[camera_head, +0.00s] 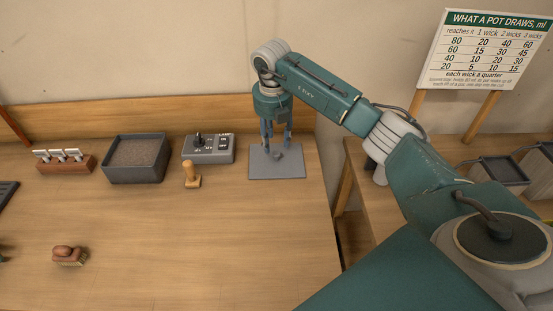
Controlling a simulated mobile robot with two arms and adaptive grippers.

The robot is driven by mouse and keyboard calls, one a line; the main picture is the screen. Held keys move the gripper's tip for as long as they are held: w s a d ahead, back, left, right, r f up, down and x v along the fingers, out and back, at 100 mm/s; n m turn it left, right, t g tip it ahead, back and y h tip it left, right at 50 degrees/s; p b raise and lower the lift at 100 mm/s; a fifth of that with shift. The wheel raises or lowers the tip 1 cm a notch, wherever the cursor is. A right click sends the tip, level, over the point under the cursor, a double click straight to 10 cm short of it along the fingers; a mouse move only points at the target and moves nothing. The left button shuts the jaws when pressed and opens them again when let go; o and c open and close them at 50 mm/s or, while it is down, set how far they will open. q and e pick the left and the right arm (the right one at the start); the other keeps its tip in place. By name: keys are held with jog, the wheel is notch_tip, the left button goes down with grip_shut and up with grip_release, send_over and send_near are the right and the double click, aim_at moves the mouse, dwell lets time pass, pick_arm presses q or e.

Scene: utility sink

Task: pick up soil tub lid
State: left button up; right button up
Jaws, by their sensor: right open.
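The soil tub lid (262,170) is a flat grey square plate with a small round knob, lying on the wooden table near its right end. My right gripper (276,144) points straight down over the lid. Its fingers are open, one on each side of the knob as seen from here. I cannot tell whether they touch the knob. The soil tub (107,169) is a dark grey open box full of brown soil, further left on the table.
A grey control box (226,150) with a lever and a wooden stamp-like peg (192,177) stand between tub and lid. A wooden block with white tags (66,166) is left of the tub. The middle front is clear.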

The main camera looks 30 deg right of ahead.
aim_at(276, 153)
jog(key=f, duration=0.2)
jog(key=f+p, duration=0.2)
jog(key=f, duration=0.1)
jog(key=shift+d+f, duration=0.3)
jog(key=shift+f, duration=0.15)
grip_shut()
